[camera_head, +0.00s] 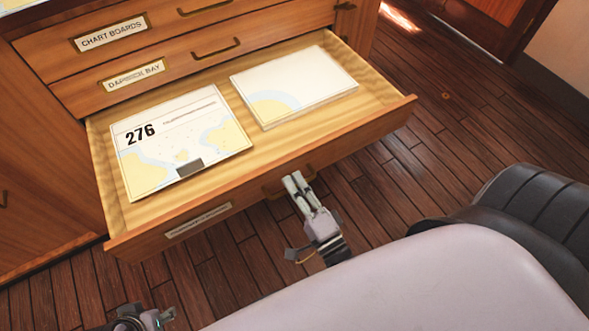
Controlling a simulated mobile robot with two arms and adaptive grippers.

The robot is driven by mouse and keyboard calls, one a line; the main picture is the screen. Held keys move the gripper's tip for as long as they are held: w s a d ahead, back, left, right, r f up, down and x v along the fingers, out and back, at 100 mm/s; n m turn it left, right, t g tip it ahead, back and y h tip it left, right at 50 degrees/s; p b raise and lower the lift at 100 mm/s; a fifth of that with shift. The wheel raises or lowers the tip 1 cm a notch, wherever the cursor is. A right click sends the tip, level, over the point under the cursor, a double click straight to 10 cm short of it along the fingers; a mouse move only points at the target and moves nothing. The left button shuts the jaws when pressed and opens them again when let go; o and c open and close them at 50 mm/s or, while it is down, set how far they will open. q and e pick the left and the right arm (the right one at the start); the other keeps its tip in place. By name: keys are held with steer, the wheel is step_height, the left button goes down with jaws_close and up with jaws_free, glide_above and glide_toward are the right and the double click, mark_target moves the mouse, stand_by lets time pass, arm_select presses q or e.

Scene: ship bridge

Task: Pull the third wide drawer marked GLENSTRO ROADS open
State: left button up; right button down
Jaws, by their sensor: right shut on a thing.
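The third wide drawer (258,193) stands pulled well out from the wooden cabinet. A label plate (199,222) is on its front, too oblique to read. A chart marked 276 (180,140) and a second stack of charts (293,85) lie inside it. My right gripper (291,184) is at the drawer's front, its fingers shut on the drawer's handle (272,190), which they partly hide. My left gripper (146,318) shows only in part at the bottom edge, away from the drawer, and its fingers are not clear.
Above are shut drawers marked CHART BOARDS (112,38) and DARRICK BAY (134,74), the latter lettering slightly unclear. A cabinet door (45,170) is at left. A dark padded seat (535,205) is at right. Plank floor (440,125) lies clear right of the drawer.

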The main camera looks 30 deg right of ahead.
steer(key=c, duration=1.7)
jaws_free()
steer(key=shift+s, duration=0.1)
steer(key=s+f, duration=0.2)
steer(key=s, duration=0.9)
steer(key=shift+s+d+f, duration=0.15)
steer(key=shift+s+d, duration=0.05)
steer(key=shift+s, duration=0.1)
